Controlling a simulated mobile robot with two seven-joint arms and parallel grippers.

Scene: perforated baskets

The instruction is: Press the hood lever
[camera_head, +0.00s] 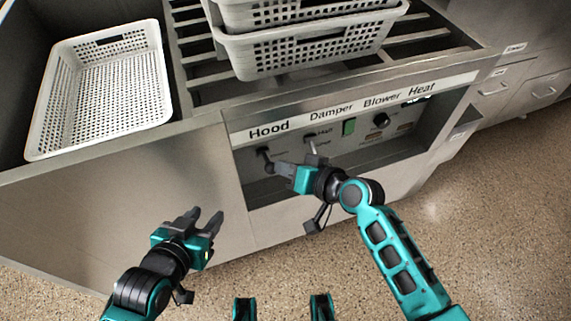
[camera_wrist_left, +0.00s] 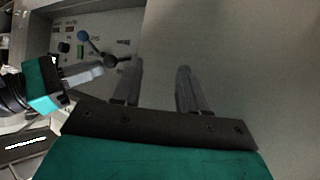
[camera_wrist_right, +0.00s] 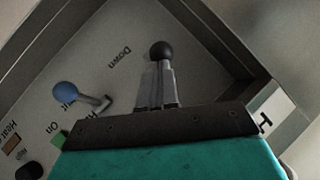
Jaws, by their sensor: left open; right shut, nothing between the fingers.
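The hood lever has a dark round knob (camera_head: 269,168) under the "Hood" label (camera_head: 269,131) in the recessed control panel. In the right wrist view the dark knob (camera_wrist_right: 161,51) shows just beyond my fingertips; whether they touch it I cannot tell. My right gripper (camera_head: 275,167) is shut and empty, its tips at the lever. It also shows in the left wrist view (camera_wrist_left: 101,68). My left gripper (camera_head: 207,217) is open and empty in front of the cabinet's plain front, left of the panel; its fingers show in the left wrist view (camera_wrist_left: 158,72).
A damper lever (camera_head: 311,141) with a blue knob (camera_wrist_right: 66,92) stands beside the hood lever. A green switch (camera_head: 349,127) and a black dial (camera_head: 381,120) are further right. White perforated baskets (camera_head: 50,105) sit on top. The floor in front is clear.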

